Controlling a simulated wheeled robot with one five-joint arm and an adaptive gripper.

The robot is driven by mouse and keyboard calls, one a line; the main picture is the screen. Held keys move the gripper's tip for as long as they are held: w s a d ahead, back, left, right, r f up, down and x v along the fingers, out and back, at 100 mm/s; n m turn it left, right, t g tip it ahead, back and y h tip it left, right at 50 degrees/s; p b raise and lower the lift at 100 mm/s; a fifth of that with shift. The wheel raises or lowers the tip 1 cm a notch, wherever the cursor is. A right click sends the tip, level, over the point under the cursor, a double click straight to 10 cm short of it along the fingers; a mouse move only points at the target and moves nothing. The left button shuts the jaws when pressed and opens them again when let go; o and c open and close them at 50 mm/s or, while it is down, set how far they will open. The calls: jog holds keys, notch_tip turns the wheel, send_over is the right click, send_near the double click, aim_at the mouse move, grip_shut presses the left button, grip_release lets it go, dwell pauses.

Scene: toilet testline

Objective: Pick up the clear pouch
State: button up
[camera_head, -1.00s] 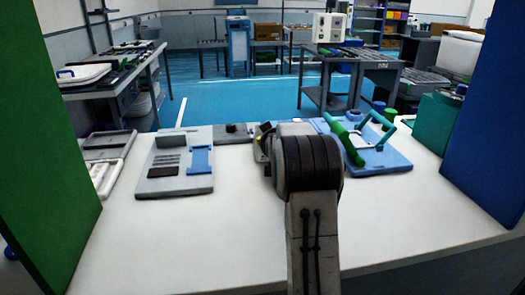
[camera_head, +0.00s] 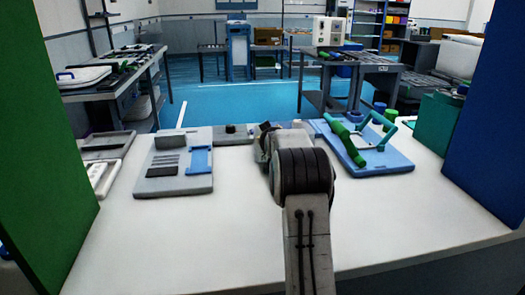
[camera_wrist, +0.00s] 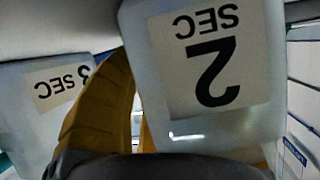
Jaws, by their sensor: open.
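No clear pouch can be made out for certain in either view. In the wrist view, a pale grey-blue piece with an upside-down "2 SEC" label (camera_wrist: 205,65) fills the middle and right, very close. I cannot tell whether it is the pouch. A similar piece labelled "3 SEC" (camera_wrist: 40,110) lies at the left. My gripper (camera_wrist: 137,110) is open. Its yellow left finger stands between the two pieces; its other finger is mostly hidden behind the "2 SEC" piece. I cannot tell whether they touch. In the head view, my arm hides the gripper.
On the white table (camera_head: 240,230), a grey board with a blue part (camera_head: 172,180) lies left of my arm. A blue board (camera_head: 385,160) with a green cylinder lies to its right. A green panel (camera_head: 45,130) and a blue panel (camera_head: 490,120) flank the table. The near tabletop is clear.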

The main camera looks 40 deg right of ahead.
grip_shut()
jog(key=shift+r, duration=0.15)
dwell(0.4)
notch_tip(320, 180, up, 28)
jog(key=p, duration=1.2)
jog(key=shift+p, duration=0.3)
